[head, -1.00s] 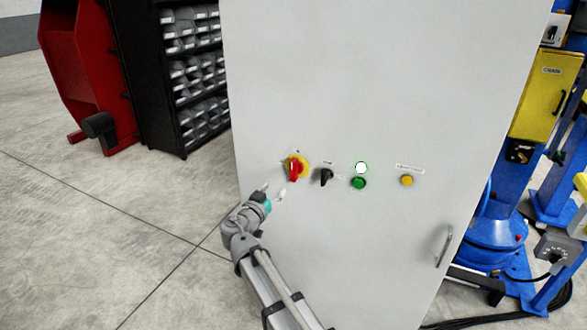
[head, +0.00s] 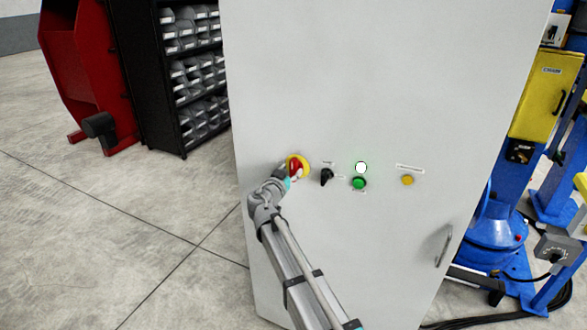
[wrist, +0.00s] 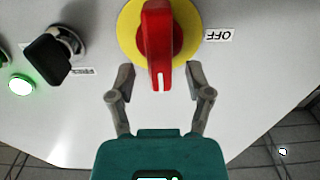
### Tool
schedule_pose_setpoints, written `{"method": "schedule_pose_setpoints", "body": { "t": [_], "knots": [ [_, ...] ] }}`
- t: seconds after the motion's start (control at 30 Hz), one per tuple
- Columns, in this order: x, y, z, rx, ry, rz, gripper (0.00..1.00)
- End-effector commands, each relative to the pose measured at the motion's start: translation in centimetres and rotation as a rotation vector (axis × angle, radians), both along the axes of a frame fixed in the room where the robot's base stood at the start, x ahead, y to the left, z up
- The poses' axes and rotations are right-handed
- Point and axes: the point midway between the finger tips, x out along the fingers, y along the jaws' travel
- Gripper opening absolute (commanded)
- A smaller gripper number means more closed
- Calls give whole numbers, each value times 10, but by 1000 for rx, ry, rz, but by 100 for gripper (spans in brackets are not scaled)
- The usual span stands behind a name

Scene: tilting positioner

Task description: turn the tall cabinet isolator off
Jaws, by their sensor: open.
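The tall cabinet (head: 340,90) is light grey and fills the middle of the head view. Its isolator (head: 304,163) is a red handle on a yellow disc, partly hidden by my gripper. In the wrist view the red handle (wrist: 157,50) points down the picture at my gripper, with a white mark at its tip. An OFF label (wrist: 219,36) sits to the right of the yellow disc (wrist: 130,27). My gripper (wrist: 160,78) is open, one finger on each side of the handle's tip, with visible gaps. In the head view my gripper (head: 286,172) is at the isolator.
A black selector switch (head: 327,176), a green button (head: 359,183), a lit white lamp (head: 361,168) and a yellow button (head: 407,180) sit to the right. A door handle (head: 444,246) is lower right. A black bin shelf (head: 165,100) stands left of the cabinet.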

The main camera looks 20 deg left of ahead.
Motion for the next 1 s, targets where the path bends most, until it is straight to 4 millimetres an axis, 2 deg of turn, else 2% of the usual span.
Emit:
{"method": "schedule_pose_setpoints", "body": {
  "t": [0.03,0.2,0.63,0.9,0.97,1.0],
  "knots": [
    [7,1,0,0,0,0,66],
    [19,1,0,0,0,0,66],
    [23,0,0,0,0,0,64],
    [23,0,0,0,0,0,14],
    [23,0,0,0,0,0,3],
    [23,0,0,0,0,0,0]
  ]
}}
